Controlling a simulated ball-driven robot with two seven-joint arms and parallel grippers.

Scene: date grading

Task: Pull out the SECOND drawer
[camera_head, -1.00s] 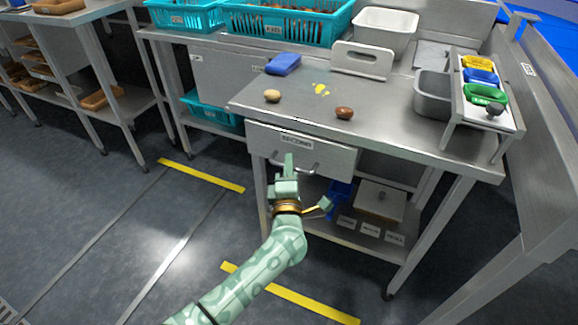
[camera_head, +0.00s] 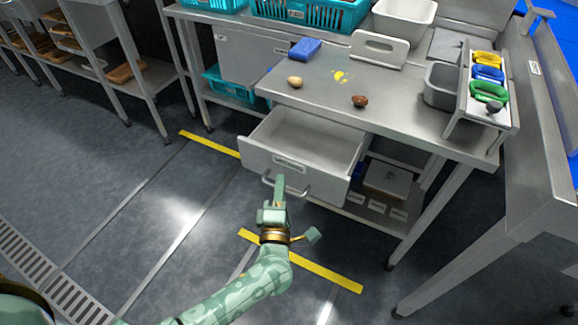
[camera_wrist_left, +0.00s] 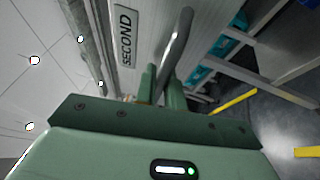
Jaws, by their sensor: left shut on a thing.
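The drawer (camera_head: 292,178) under the steel table stands pulled out in the head view, and its white inside is empty. Its label (camera_wrist_left: 125,36) reads SECOND in the left wrist view. A bar handle (camera_wrist_left: 178,45) runs across the drawer front and also shows in the head view (camera_head: 299,192). My left gripper (camera_head: 279,187) is shut on the handle; its fingers (camera_wrist_left: 155,84) meet the bar in the wrist view. My right gripper is not in view.
A pale date (camera_head: 295,82), a brown date (camera_head: 360,101) and a blue cloth (camera_head: 305,49) lie on the table (camera_head: 410,118). A rack with coloured items (camera_head: 487,85) stands at the right. Open floor lies in front of the drawer.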

